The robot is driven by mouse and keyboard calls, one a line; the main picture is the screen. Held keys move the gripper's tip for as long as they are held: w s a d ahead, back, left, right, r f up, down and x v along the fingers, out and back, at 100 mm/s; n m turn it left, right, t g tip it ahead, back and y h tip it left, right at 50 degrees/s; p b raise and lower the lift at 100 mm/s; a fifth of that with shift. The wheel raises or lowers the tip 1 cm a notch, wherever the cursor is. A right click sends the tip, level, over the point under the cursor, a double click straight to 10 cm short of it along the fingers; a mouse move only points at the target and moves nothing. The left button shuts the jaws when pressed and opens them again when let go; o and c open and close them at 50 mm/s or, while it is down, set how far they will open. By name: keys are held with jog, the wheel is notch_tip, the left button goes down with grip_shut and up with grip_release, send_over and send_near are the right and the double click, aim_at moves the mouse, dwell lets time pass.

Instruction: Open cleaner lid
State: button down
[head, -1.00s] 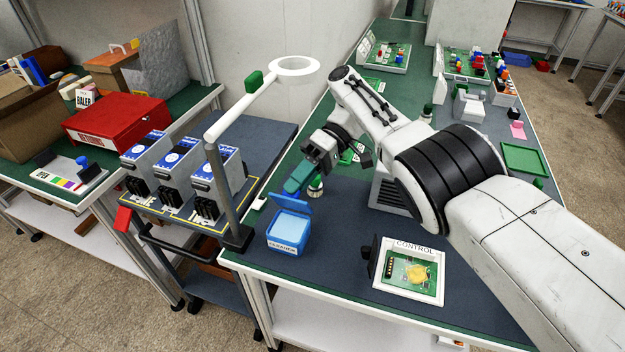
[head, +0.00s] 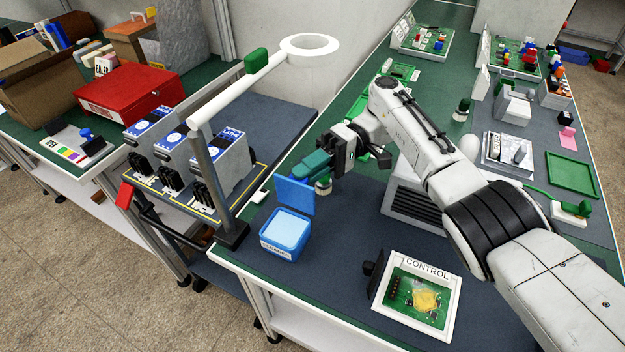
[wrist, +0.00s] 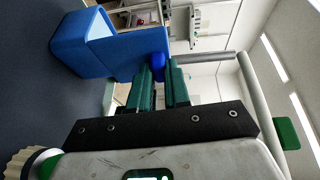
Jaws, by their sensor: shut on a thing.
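The cleaner box (head: 284,240) is blue with a white label and sits near the left edge of the bench. Its blue lid (head: 295,195) stands raised at the back of the box, and the inside shows. In the wrist view the box and lid (wrist: 118,50) are at the upper left. My gripper (head: 306,170) is just behind and above the lid, its green fingers pointing left. The wrist view shows the fingers (wrist: 164,74) close together on a small blue knob (wrist: 157,66) on the lid; part of it is hidden between them.
A grey post with a white ring (head: 310,46) stands left of the box. A control panel (head: 418,300) lies to the right. A small bottle with a dark green cap (head: 324,184) stands close below my gripper. Dark bench between box and panel is clear.

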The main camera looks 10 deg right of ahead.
jog(key=shift+w+f+y+b, duration=0.2)
jog(key=shift+f+y+b, duration=0.1)
jog(key=shift+b, duration=0.4)
jog(key=shift+d+r+g, duration=0.1)
jog(key=shift+r+g, duration=0.1)
jog(key=shift+g, duration=0.1)
jog(key=c, duration=1.1)
grip_release()
